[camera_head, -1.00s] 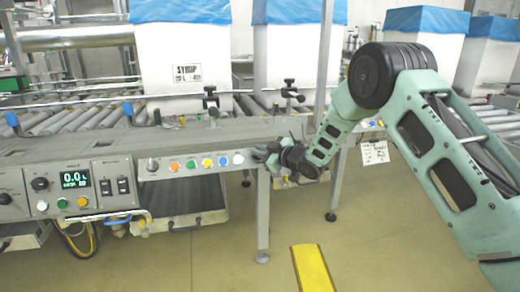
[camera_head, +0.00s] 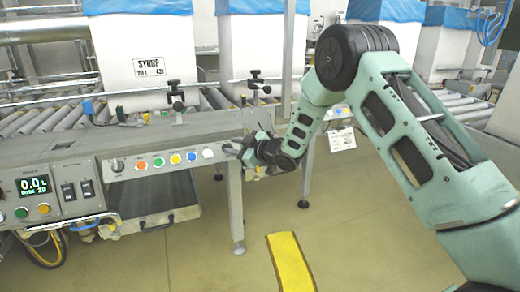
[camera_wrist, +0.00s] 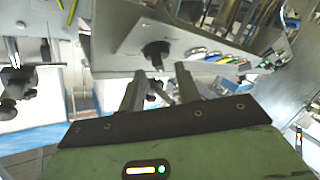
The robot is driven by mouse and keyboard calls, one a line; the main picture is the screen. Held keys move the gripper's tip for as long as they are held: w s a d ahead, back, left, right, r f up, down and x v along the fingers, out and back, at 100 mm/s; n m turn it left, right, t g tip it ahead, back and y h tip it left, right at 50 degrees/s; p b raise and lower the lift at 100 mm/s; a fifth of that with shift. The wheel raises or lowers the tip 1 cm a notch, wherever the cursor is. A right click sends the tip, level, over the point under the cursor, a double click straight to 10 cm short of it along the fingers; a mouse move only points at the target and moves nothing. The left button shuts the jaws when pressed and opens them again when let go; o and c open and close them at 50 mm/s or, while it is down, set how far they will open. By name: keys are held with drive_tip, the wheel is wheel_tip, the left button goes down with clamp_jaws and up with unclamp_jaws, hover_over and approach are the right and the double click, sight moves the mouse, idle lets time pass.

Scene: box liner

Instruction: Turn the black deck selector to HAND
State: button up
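In the wrist view the black knob (camera_wrist: 157,50) stands out from a grey plate, just beyond my fingertips. Its pointer direction and any HAND label are too small to read. My gripper (camera_head: 238,148) is beside the right end of the button row in the head view. In the wrist view my gripper (camera_wrist: 160,72) has its two fingers apart with nothing held between them, and it is not touching the knob.
A control box with a green display (camera_head: 34,186) and black switches stands left of the panel. A roller conveyor (camera_head: 60,115) with white blue-topped boxes (camera_head: 150,50) runs behind. A table leg (camera_head: 236,205) stands below my gripper. Yellow floor marking (camera_head: 290,262) lies on open floor.

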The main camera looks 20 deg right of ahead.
drive_tip(key=p+v, duration=0.3)
drive_tip(key=v, duration=1.2)
drive_tip(key=shift+s+d, duration=0.1)
drive_tip(key=s+a+r+m+g+h, duration=0.25)
drive_tip(key=s+a+g+h, duration=0.3)
drive_tip(key=s+a, duration=0.65)
drive_tip(key=s+a+r+m+g+h, duration=0.15)
drive_tip(key=s+g, duration=0.25)
drive_tip(key=s, duration=1)
drive_tip(key=s+a+r+m+g+h, duration=0.15)
drive_tip(key=s+g, duration=0.25)
drive_tip(key=s, duration=1)
wheel_tip(320, 180, up, 31)
drive_tip(key=p, duration=3.2)
drive_tip(key=shift+w+a+f+n, duration=0.15)
drive_tip(key=shift+w+a+n, duration=0.15)
drive_tip(key=shift+w+n, duration=0.15)
